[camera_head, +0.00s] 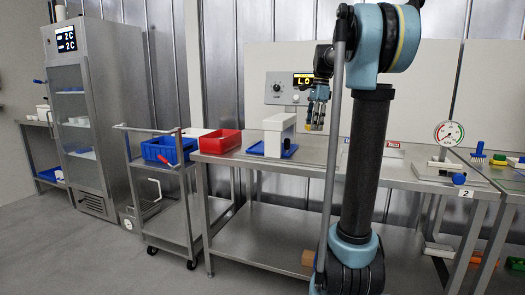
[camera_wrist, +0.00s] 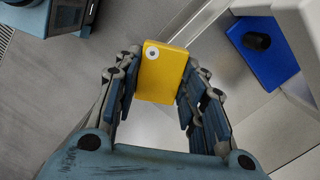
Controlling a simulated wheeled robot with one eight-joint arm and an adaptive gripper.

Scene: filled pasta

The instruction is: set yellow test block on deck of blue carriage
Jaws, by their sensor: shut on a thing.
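My gripper (camera_wrist: 162,66) is shut on the yellow test block (camera_wrist: 162,80), its blue-padded fingers on either side of it. The block has a white round mark with a dark centre near one corner. In the head view my gripper (camera_head: 316,112) is above the steel bench, right of the white housing (camera_head: 278,134). The blue carriage (camera_wrist: 262,66) with a black knob lies at the right of the wrist view, beside the white housing and apart from the block. Its blue edge (camera_head: 289,151) shows in the head view; the housing hides part of it.
A red bin (camera_head: 220,141) sits left on the bench (camera_head: 250,160). A cart (camera_head: 158,185) with a blue bin (camera_head: 165,150) stands further left. A control box (camera_head: 287,88) with a lit display is behind. A dial gauge (camera_head: 448,133) stands at the right.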

